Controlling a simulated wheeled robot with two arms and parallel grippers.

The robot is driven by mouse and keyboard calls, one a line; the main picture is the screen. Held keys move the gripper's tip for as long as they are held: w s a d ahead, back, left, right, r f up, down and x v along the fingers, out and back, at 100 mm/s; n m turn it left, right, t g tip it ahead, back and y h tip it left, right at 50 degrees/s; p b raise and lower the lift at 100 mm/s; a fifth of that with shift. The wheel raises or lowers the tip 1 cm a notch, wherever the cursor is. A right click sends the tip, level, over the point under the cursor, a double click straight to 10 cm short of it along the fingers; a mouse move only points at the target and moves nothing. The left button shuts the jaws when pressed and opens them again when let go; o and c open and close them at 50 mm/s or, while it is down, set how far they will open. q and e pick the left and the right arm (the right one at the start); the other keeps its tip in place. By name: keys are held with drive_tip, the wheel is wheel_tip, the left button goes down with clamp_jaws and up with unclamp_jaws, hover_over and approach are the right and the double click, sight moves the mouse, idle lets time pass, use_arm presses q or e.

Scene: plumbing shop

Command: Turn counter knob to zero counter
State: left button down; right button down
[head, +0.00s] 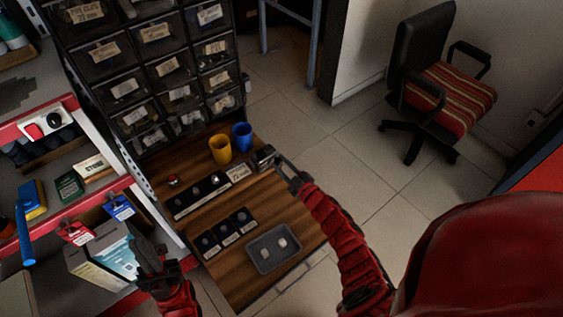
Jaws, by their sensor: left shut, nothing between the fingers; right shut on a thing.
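I cannot clearly make out the counter or its knob. My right gripper (264,156) is at the right edge of the wooden bench top (200,255), just beyond the right end of a black strip with a label (238,172). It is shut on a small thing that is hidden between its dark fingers. My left gripper (150,255) is shut and empty, low at the left, in front of a pale carton (98,262). A small round red button (172,181) sits on the bench beyond the black strip.
A yellow cup (220,150) and a blue cup (242,136) stand beyond my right gripper. A grey tray (263,256) holds two small pale pieces. Labelled drawers (155,60) rise behind the bench. Shelves (85,150) are at left, an office chair (435,85) at upper right. The floor between is clear.

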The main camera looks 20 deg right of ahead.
drive_tip(key=shift+f+m, duration=0.15)
drive_tip(key=shift+m, duration=0.15)
drive_tip(key=c, duration=0.9)
unclamp_jaws()
drive_tip(key=shift+o, duration=0.2)
drive_tip(key=shift+s+d, duration=0.1)
drive_tip(key=b+v, duration=0.1)
drive_tip(key=v, duration=1.6)
drive_tip(key=shift+s, duration=0.15)
